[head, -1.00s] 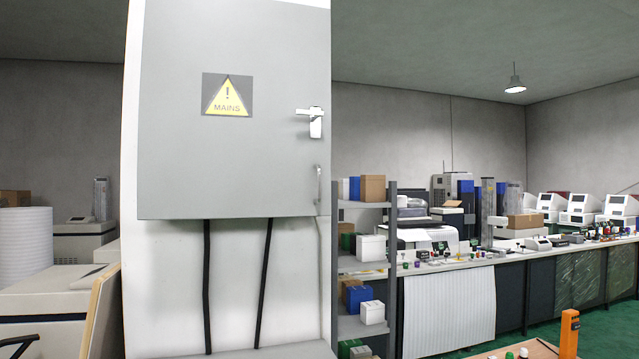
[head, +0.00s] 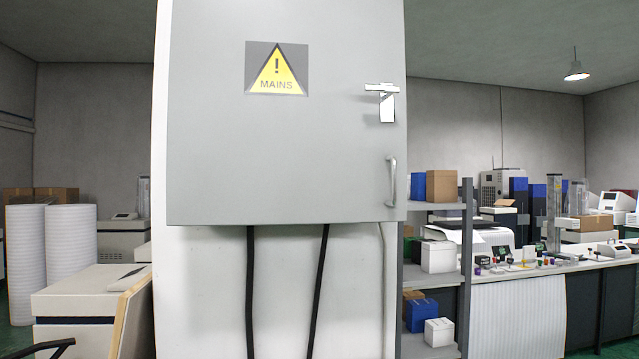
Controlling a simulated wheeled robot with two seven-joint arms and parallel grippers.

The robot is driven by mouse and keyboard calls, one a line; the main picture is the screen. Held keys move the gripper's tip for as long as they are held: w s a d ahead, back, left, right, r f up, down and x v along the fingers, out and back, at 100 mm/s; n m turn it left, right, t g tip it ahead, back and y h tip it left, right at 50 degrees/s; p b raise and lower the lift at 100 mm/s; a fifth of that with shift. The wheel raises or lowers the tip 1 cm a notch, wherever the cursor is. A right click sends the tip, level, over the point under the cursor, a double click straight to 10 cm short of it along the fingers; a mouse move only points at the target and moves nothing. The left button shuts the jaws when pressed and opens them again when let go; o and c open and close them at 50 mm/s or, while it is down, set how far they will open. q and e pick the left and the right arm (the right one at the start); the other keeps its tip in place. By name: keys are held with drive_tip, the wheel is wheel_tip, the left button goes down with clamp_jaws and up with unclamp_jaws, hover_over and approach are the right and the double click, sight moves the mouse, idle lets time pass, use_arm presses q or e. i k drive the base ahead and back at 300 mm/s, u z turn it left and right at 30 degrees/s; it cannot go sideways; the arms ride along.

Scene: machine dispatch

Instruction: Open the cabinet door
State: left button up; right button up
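The grey cabinet door (head: 270,160) is mounted on a white column and looks shut. It carries a yellow triangular MAINS warning sign (head: 277,70). A white latch handle (head: 386,103) sits near its right edge, and a vertical metal pull handle (head: 392,181) is below that. Neither of my grippers shows in the head view.
Black cables (head: 250,290) run down the white column (head: 205,300) below the cabinet. A grey shelf rack (head: 466,250) with boxes stands close on the right. At the left are white rolls (head: 70,260) and a white machine (head: 85,300).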

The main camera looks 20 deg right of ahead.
sight(272, 120)
drive_tip(key=z, duration=0.35)
drive_tip(key=i, duration=1.1)
drive_tip(key=z, duration=0.8)
